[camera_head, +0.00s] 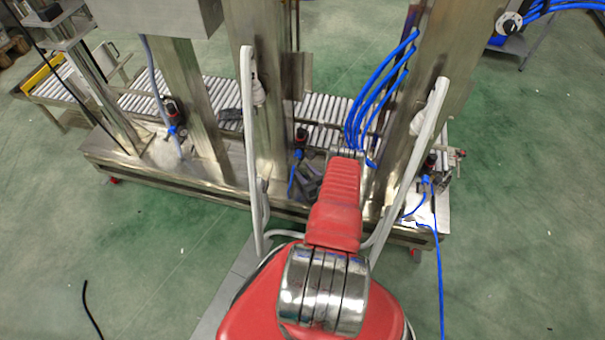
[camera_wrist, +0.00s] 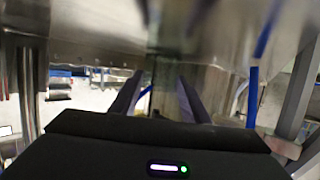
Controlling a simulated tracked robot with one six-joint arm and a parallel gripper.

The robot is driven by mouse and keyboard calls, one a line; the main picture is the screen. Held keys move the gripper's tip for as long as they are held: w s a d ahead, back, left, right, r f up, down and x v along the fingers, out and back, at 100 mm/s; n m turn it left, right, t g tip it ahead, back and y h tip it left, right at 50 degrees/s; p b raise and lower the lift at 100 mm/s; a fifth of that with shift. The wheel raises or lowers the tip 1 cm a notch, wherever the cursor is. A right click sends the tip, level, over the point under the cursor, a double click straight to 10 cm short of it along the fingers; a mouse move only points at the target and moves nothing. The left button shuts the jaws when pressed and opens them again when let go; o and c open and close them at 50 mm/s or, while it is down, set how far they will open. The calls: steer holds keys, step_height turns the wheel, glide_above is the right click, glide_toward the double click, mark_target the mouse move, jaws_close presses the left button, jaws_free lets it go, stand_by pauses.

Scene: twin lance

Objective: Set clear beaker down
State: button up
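I cannot make out a clear beaker in either view. In the wrist view, the two dark fingers of my gripper (camera_wrist: 158,98) stand apart, and I see nothing held between them. They point toward a shiny, blurred metal surface (camera_wrist: 95,35), which shows dark reflections above them. In the head view I cannot clearly pick out my gripper.
A metal machine frame with a roller conveyor (camera_head: 215,92) crosses the head view. Upright steel columns (camera_head: 188,105) and blue hoses (camera_head: 378,85) stand along it. A blue cable (camera_head: 440,285) hangs at the right. Green floor (camera_head: 530,200) is open at the right.

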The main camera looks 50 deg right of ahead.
steer(key=o, duration=0.4)
steer(key=shift+r, duration=0.15)
steer(key=v, duration=1.2)
stand_by(0.4)
steer(key=shift+w, duration=0.2)
